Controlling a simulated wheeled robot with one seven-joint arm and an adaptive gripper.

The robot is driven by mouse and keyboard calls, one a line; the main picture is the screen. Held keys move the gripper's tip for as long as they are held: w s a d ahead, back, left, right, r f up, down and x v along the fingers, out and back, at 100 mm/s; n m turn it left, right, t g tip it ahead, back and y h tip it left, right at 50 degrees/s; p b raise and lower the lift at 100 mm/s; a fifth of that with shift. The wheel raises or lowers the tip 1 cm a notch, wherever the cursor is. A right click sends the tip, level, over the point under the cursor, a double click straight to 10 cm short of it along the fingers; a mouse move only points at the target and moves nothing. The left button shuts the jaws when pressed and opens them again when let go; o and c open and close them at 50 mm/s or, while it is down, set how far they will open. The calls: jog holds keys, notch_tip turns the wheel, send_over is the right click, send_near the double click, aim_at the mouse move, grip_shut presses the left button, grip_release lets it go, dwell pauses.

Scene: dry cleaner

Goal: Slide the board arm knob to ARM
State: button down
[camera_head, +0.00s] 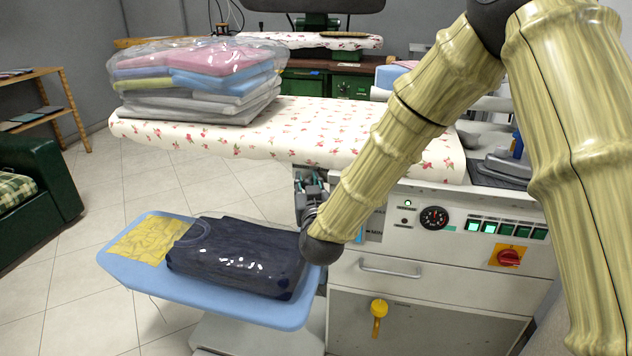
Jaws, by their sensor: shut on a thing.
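My gripper (311,190) is at the left end of the ironing console, just under the flowered board. It is small and partly covered by my own wrist and forearm. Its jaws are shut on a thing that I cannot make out. I cannot pick out the board arm knob or its ARM mark; my arm covers part of the console's front panel (462,222) on the left. A little lettering and a blue strip show beside my wrist, too small to read.
A flowered ironing board (290,137) carries bagged folded laundry (205,78). A lower blue board (150,278) holds a dark bagged garment (240,258) close to my wrist. The panel has a gauge (433,217), lit green switches (507,229) and a red rotary switch (508,257).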

jog(key=c, duration=1.1)
grip_release()
jog(key=shift+a, duration=0.1)
jog(key=s, duration=0.4)
jog(key=s+d, duration=0.1)
jog(key=s, duration=0.3)
jog(key=s+d, duration=0.1)
jog(key=s, duration=0.2)
jog(key=shift+s, duration=0.4)
jog(key=shift+c, duration=0.5)
